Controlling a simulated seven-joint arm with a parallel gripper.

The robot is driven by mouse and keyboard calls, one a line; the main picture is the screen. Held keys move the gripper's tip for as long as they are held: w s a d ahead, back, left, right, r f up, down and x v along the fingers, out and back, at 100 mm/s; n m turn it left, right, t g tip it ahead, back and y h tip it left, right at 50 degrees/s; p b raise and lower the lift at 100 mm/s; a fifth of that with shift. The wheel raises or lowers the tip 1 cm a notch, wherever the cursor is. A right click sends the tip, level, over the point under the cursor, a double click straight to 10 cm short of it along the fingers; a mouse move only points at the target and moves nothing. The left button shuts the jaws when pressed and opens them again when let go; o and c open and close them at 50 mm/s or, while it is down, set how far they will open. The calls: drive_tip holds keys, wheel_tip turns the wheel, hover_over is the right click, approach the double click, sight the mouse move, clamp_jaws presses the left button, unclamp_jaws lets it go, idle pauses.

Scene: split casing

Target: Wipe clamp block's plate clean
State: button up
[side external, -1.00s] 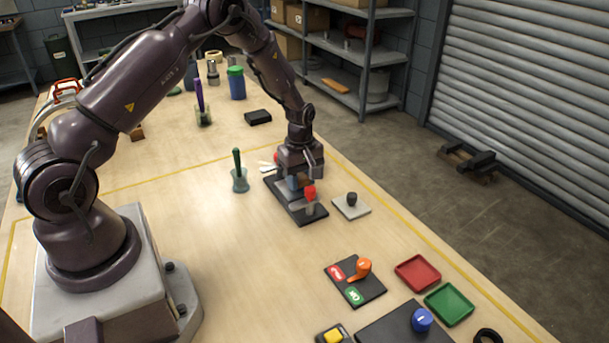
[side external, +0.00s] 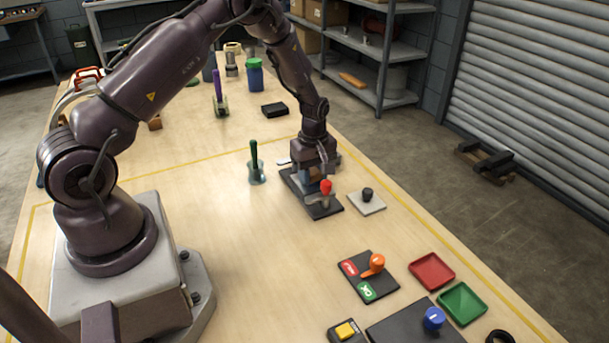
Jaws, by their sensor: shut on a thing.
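The clamp block has a dark base plate (side external: 327,210) on the bench, with a red-knobbed lever (side external: 326,188) upright at its near end. My gripper (side external: 314,176) points down over the far part of this plate. It is shut on a small bluish-grey thing (side external: 312,175), probably a wiping pad, low over or touching the plate; I cannot tell which. My fingers and wrist hide much of the pad and the plate's far part. Whether any dirt is on the plate is too small to tell.
A light plate with a black knob (side external: 367,194) lies close to the right. A cup with a green handle (side external: 256,170) stands to the left. An orange-handled switch panel (side external: 369,276), red tray (side external: 432,271) and green tray (side external: 462,303) are nearer. The bench's middle front is clear.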

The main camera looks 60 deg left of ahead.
drive_tip(key=shift+w, duration=1.5)
wheel_tip(320, 180, up, 8)
